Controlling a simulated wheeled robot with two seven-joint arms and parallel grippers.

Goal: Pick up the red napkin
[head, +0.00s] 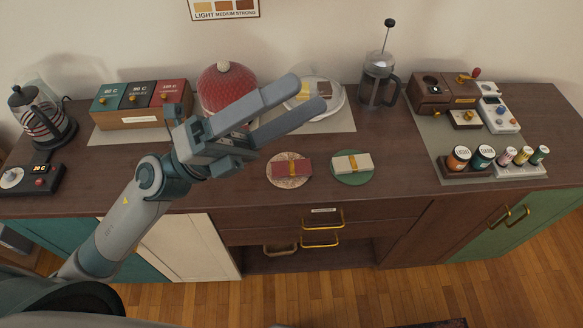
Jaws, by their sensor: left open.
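My left gripper (311,94) is open and empty. In the picture its two fingers point up and right, above and behind the napkin, apart from it. The napkin is fully visible. My right gripper is not in view.
A cream napkin (342,163) on a green round mat (353,180) lies just right of the red one. Behind my gripper are a red domed cover (224,84) and a clear domed dish (335,99). A French press (377,82) stands behind right.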

